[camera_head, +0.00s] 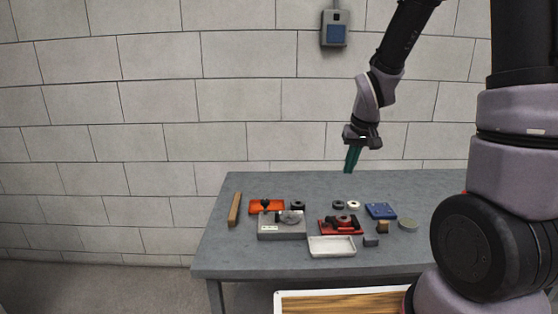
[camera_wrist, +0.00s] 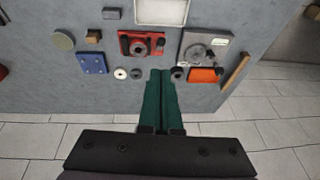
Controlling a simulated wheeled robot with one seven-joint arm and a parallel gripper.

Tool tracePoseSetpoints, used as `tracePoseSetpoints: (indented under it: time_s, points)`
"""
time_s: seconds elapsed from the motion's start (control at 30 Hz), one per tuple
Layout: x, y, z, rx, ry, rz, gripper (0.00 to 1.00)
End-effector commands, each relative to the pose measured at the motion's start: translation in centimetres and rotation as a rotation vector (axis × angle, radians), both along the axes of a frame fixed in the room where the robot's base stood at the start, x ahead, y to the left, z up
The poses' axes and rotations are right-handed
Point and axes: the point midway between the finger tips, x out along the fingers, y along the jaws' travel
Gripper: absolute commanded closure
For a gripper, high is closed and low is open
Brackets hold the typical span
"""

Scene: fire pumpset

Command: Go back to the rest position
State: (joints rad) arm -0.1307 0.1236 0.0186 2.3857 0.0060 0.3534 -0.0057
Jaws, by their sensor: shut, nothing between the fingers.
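My gripper (camera_head: 350,168) hangs from my arm above the back part of the grey table (camera_head: 300,185) in the head view. Its two green fingers point down and are closed together with nothing between them. In the wrist view the fingers of my gripper (camera_wrist: 161,78) show side by side over the table's back edge. The fingertips are apart from the parts on the table.
The table holds a grey block fixture (camera_head: 282,230), a red fixture (camera_head: 340,226), an orange tray (camera_head: 267,206), a white tray (camera_head: 332,247), a blue plate (camera_head: 381,211), a wooden bar (camera_head: 235,209) and small rings. A block wall (camera_head: 150,120) with a grey-blue box (camera_head: 334,30) stands behind.

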Motion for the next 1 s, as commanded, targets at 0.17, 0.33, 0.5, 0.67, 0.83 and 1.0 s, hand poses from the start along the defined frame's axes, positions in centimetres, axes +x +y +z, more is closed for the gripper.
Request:
tracePoseSetpoints:
  time_s: [0.17,0.33,0.5,0.67,0.83,1.0]
  points:
    - [-3.0,-1.5,7.7,0.055,-0.075,-0.095,1.0]
    - [-7.1,-2.6,13.5,0.113,-0.136,-0.173,1.0]
    - [-11.8,-3.2,17.9,0.177,-0.193,-0.239,1.0]
    - [-15.3,-3.3,20.2,0.226,-0.232,-0.278,1.0]
    - [-17.1,-3.3,21.0,0.249,-0.247,-0.296,1.0]
    - [-17.3,-3.3,21.1,0.252,-0.247,-0.298,1.0]
